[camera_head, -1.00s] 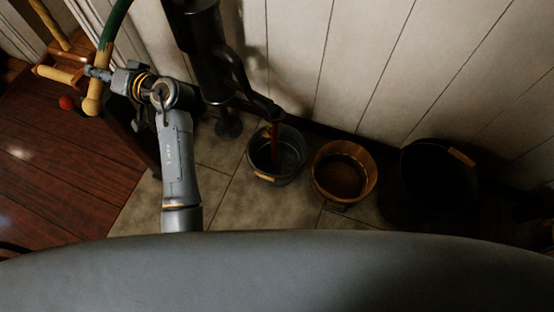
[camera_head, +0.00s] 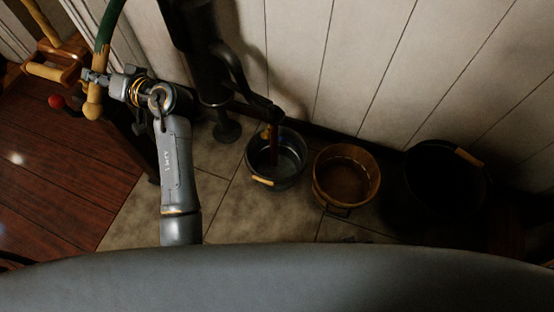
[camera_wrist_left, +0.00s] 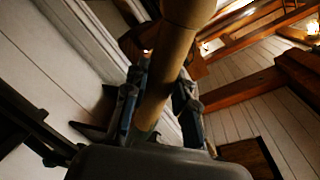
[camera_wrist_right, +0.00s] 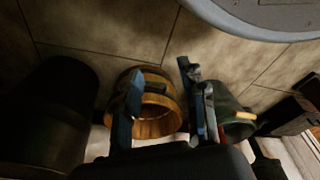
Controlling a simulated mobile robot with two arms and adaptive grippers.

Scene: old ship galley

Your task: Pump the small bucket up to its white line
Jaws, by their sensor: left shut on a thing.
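A black pump (camera_head: 206,75) stands against the white plank wall. Its handle is green with a pale wooden grip (camera_head: 94,103). My left gripper (camera_head: 95,78) is shut on that grip; the left wrist view shows the wooden grip (camera_wrist_left: 168,72) between the fingers. A grey bucket (camera_head: 288,181) stands under the pump spout (camera_head: 273,113). A reddish-brown streak runs from the spout into it; I cannot tell whether it is water. No white line can be made out. My right gripper (camera_wrist_right: 165,100) shows in the right wrist view, open and empty above the buckets.
A wooden bucket (camera_head: 346,206) with dark contents stands right of the grey one. A larger black bucket (camera_head: 445,185) stands further right. A red ball-shaped thing (camera_head: 56,102) is at the left. Bare floor tiles (camera_head: 245,215) lie in front.

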